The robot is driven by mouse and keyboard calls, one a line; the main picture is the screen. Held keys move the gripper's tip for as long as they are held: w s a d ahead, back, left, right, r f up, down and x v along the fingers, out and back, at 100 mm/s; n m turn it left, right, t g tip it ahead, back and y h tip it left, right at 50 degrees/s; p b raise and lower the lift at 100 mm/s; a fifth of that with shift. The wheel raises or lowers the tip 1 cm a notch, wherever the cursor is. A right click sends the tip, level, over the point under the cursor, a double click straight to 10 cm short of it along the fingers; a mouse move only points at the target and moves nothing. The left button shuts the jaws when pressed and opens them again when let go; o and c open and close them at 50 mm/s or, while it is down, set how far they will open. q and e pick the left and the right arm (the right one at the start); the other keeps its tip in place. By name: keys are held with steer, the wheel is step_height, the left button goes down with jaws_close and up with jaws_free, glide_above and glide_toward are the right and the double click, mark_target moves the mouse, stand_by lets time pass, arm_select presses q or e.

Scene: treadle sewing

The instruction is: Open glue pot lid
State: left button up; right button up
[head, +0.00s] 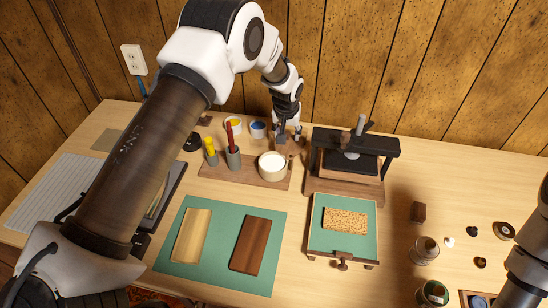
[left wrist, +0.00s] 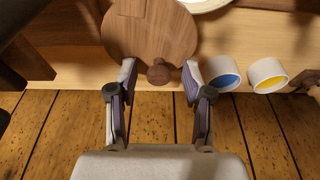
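The glue pot (head: 272,168) is a cream round pot on a wooden board, with its top uncovered and white inside. Part of its white rim shows at the top edge of the left wrist view (left wrist: 206,5). The lid (left wrist: 150,30) is a round wooden disc beside the pot, off its mouth, with a small knob (left wrist: 159,73) near its edge. In the head view the lid (head: 292,149) lies just behind the pot, partly covered by my gripper. My left gripper (head: 289,138) is open, its fingers (left wrist: 159,76) apart on either side of the knob. My right gripper is out of view.
Blue (head: 258,129) and yellow (head: 233,125) paint cups stand left of the left gripper. Pen holders (head: 233,157) stand on the board (head: 215,172). A black press (head: 356,155) is close on the right. A green mat (head: 219,246) with wooden blocks lies in front.

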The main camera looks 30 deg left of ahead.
arm_select(q)
steer(key=shift+r, duration=0.1)
step_height(320, 180, up, 7)
steer(key=p, duration=0.5)
stand_by(0.3)
